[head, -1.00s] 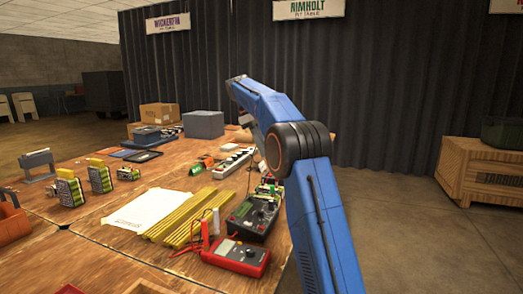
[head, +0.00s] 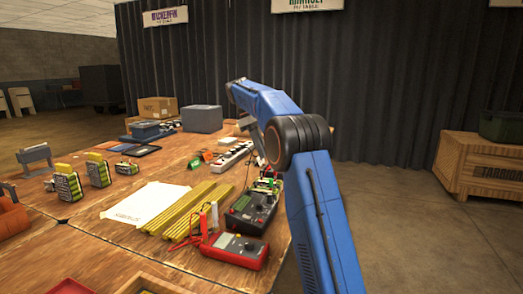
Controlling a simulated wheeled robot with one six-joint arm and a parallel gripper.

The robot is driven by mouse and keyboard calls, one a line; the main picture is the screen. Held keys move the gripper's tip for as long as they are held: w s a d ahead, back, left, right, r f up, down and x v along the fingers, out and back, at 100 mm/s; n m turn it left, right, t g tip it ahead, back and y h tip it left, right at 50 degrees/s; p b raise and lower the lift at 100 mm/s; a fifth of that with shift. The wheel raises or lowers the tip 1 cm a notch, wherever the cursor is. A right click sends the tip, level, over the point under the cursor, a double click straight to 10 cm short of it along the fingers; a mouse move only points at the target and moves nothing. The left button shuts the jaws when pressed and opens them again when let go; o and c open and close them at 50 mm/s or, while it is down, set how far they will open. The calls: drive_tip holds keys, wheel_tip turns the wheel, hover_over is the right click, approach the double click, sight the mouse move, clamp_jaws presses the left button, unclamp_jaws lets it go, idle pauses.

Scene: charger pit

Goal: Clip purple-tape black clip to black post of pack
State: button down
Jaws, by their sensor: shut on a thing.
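My blue arm reaches up from the lower right and bends over the table's right side in the head view. My gripper's jaws are hidden behind the arm's elbow, so what is between them does not show. I cannot make out the purple-tape black clip. Several packs with yellow tops stand at the left, among them a front pack (head: 68,183) and a middle pack (head: 98,171). A small cluster of green and white parts (head: 266,183) lies beside the elbow, partly covered. No black post can be told apart at this size.
A black charger-like box (head: 251,212) and a red multimeter (head: 236,250) lie near the table's right edge. Yellow strips (head: 190,208) and a white sheet (head: 146,201) lie left of them. A white power strip (head: 232,156) and grey box (head: 202,118) are farther back.

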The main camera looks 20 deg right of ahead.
drive_tip(key=shift+f, duration=0.2)
drive_tip(key=shift+f, duration=3.3)
drive_tip(key=shift+f, duration=0.25)
drive_tip(key=c, duration=1.7)
unclamp_jaws()
drive_tip(key=shift+o, duration=1.1)
drive_tip(key=shift+r, duration=3.8)
